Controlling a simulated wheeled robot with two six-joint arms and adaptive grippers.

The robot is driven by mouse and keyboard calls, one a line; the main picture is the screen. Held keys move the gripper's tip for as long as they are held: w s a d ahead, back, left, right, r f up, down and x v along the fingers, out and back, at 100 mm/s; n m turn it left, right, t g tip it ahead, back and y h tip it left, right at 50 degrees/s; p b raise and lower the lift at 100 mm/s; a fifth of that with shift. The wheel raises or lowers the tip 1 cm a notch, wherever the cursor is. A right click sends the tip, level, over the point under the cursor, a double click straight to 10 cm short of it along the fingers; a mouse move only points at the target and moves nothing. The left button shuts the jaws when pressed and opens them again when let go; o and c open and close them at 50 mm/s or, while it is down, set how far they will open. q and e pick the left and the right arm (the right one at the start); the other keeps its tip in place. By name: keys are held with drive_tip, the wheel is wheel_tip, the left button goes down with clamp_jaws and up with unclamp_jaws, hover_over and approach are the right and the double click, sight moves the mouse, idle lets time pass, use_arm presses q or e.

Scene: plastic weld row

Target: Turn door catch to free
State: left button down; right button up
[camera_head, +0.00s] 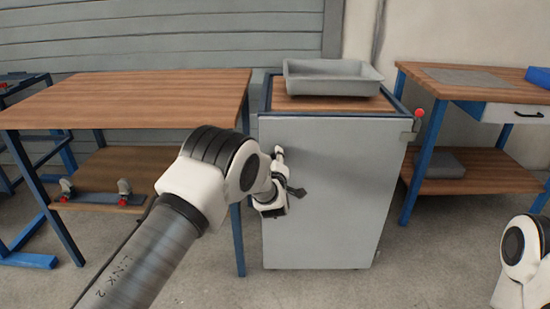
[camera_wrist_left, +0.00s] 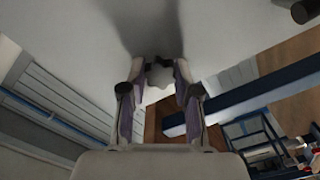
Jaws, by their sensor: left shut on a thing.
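The grey cabinet door (camera_head: 335,215) is flat against the cabinet's front. My left gripper (camera_head: 276,190) is at the upper left part of this door, and my own wrist hides most of the spot. In the left wrist view, the two fingers of my left gripper (camera_wrist_left: 160,88) are closed on a small grey lobed knob, the door catch (camera_wrist_left: 159,73). The catch sits between the fingertips against the pale door face (camera_wrist_left: 80,45). Its exact turn angle is hard to tell. My right gripper is out of the picture; only part of my right arm shows at the right edge.
A grey tray (camera_head: 332,78) stands on the cabinet's wooden top. A wood-topped table (camera_head: 130,98) stands to the left, with caster wheels on its lower shelf. A workbench (camera_head: 482,92) with a drawer stands to the right. A dark round piece (camera_wrist_left: 303,11) sticks out in the wrist view.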

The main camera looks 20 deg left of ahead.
use_arm(q)
drive_tip(key=shift+n, duration=2.1)
drive_tip(key=c, duration=0.8)
unclamp_jaws()
drive_tip(key=shift+f, duration=0.1)
drive_tip(key=shift+c, duration=0.2)
drive_tip(key=v, duration=1.2)
